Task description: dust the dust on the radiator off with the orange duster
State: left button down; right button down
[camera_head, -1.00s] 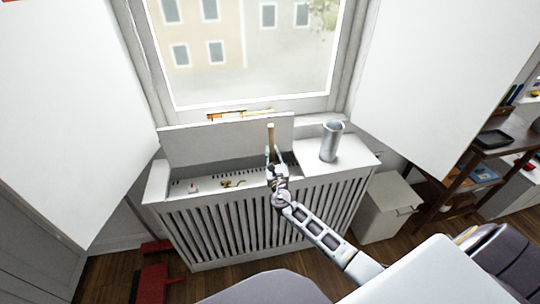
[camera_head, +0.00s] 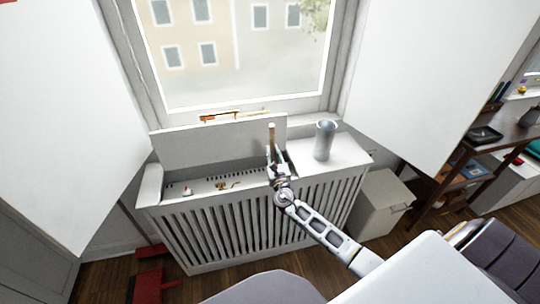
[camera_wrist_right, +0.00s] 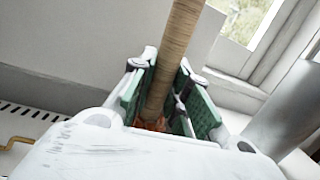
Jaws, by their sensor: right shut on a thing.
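The radiator cover (camera_head: 361,166) is a white slatted cabinet under the window, with its left top section open and a panel raised behind it. My right gripper (camera_head: 274,160) is at this opening, near its right end. It is shut on the wooden handle of the duster (camera_head: 271,134), which stands nearly upright. In the right wrist view the handle (camera_wrist_right: 180,40) runs between the green finger pads (camera_wrist_right: 163,92). A little orange shows at its lower end, mostly hidden by the gripper. I cannot make out dust on the radiator. My left gripper is not in view.
A grey metal cylinder (camera_head: 325,140) stands on the closed right top, close to my right gripper. Small brass-coloured (camera_head: 228,185) and red-and-white (camera_head: 187,191) items lie in the opening. An orange-brown item (camera_head: 222,117) is on the sill. A white bin (camera_head: 385,204) stands right.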

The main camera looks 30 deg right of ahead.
jog(key=shift+d, duration=0.15)
dwell(0.3)
jog(key=shift+s+d, duration=0.2)
jog(key=shift+d, duration=0.5)
jog(key=shift+s+d, duration=0.15)
jog(key=shift+d, duration=0.5)
jog(key=shift+a, duration=0.15)
jog(key=shift+w+a, duration=0.2)
jog(key=shift+a, duration=0.45)
jog(key=shift+w+a, duration=0.15)
jog(key=shift+a, duration=0.6)
jog(key=shift+w+a, duration=0.2)
jog(key=shift+a, duration=0.5)
jog(key=shift+w+a, duration=0.15)
jog(key=shift+a, duration=0.6)
